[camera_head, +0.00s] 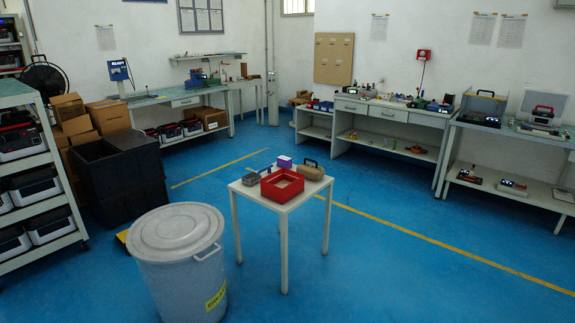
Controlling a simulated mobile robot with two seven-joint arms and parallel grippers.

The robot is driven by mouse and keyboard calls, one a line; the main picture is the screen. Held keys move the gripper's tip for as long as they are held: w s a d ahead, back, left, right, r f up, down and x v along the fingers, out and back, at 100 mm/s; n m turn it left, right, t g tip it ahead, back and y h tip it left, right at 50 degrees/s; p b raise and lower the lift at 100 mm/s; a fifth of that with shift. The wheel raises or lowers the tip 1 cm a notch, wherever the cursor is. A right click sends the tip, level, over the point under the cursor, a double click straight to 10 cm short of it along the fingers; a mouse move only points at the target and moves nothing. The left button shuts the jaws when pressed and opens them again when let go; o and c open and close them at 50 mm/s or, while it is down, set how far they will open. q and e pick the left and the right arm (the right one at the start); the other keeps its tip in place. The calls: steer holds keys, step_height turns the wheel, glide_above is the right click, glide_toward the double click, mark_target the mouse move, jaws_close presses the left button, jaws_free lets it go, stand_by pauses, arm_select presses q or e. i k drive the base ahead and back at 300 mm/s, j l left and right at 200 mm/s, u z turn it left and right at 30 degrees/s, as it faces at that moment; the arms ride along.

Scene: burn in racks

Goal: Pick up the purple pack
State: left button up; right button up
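The purple pack (284,162) is a small box with a pale top. It is on the small white table (307,190) in the middle of the room, near the table's back edge and behind a red open box (268,187). Its lower part is partly hidden by the things in front of it.
A tan handled case (312,170) and a grey item (251,179) share the small table. A lidded grey bin (181,262) stands at its front left. Blue floor (420,285) is open on the right. Workbenches (395,112) line the back wall.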

mark_target(283, 162)
steer(key=i+l+z, duration=0.5)
steer(key=i, duration=0.2)
steer(key=i+z, duration=0.25)
steer(key=i, duration=0.15)
steer(key=i+z, duration=0.2)
steer(key=i, duration=1.35)
steer(key=i+u, duration=0.25)
steer(key=i, duration=0.2)
steer(key=i+l+u, duration=0.55)
steer(key=i, duration=0.3)
steer(key=i+l+u, duration=0.3)
steer(key=u, duration=0.15)
steer(key=i+l+u, duration=0.6)
steer(key=i, duration=0.3)
steer(key=i+l+u, duration=0.1)
steer(key=i, duration=0.25)
steer(key=i+l+u, duration=0.1)
steer(key=i, duration=0.3)
steer(key=l, duration=0.1)
